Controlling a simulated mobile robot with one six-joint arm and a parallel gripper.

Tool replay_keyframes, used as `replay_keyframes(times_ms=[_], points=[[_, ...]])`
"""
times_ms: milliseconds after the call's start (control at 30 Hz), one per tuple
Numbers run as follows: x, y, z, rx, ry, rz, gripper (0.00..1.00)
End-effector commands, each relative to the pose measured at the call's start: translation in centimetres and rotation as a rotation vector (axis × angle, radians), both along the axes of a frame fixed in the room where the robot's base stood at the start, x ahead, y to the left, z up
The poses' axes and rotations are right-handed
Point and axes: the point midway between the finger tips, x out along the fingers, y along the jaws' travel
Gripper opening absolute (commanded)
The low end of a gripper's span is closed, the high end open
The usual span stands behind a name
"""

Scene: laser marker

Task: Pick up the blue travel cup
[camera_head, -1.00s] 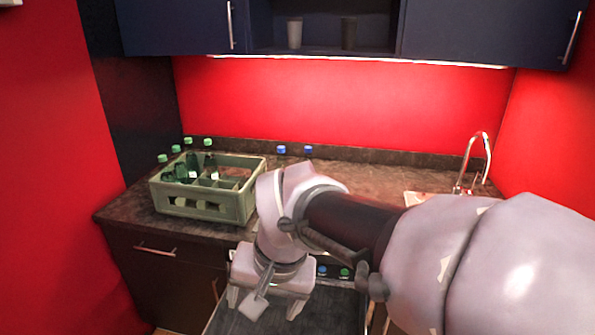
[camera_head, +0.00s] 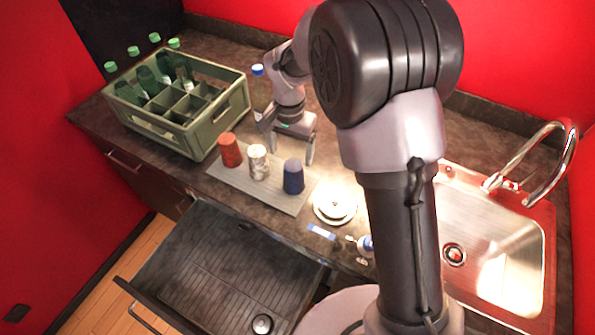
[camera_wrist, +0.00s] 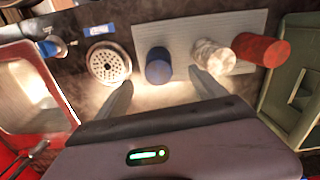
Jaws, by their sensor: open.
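The blue travel cup (camera_head: 293,176) stands at the right end of a grey mat (camera_head: 235,181) on the counter. In the wrist view the blue cup (camera_wrist: 158,66) lies ahead of and between the two fingers. My gripper (camera_head: 290,150) is open and empty, behind the cups on the wall side. In the wrist view its fingertips (camera_wrist: 157,78) point toward the cup, one on each side, with no visible contact. A white patterned cup (camera_head: 258,162) and a red cup (camera_head: 230,150) stand on the same mat to the left.
A green crate (camera_head: 215,135) with bottles stands at the left. A blue-capped bottle (camera_head: 258,88) is close to my gripper. The sink (camera_head: 490,245) is at right; an open drawer (camera_head: 215,270) is in front.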

Motion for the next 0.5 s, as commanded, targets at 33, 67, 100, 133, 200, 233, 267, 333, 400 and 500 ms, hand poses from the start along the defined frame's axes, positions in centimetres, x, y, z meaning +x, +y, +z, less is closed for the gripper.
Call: replay_keyframes(times_ms=[33,67,100,133,200,233,267,333,400,500], points=[[-0.1,-0.1,-1.9,0.0,0.004,0.0,0.8],[-0.1,-0.1,-2.6,-0.001,0.003,0.001,0.8],[-0.1,-0.1,-3.5,-0.001,0.003,0.001,0.8],[0.0,-0.1,-4.0,0.0,0.001,0.001,0.8],[0.0,-0.1,-5.0,0.0,0.0,0.0,0.8],[0.0,-0.1,-5.2,0.0,0.0,0.0,0.8],[0.0,-0.1,-5.4,0.0,0.0,-0.001,0.8],[0.0,-0.1,-5.9,0.0,0.0,0.0,0.8],[0.0,-0.2,-7.0,0.0,0.0,0.0,0.8],[-0.1,-0.4,-9.1,0.0,0.001,0.001,0.8]])
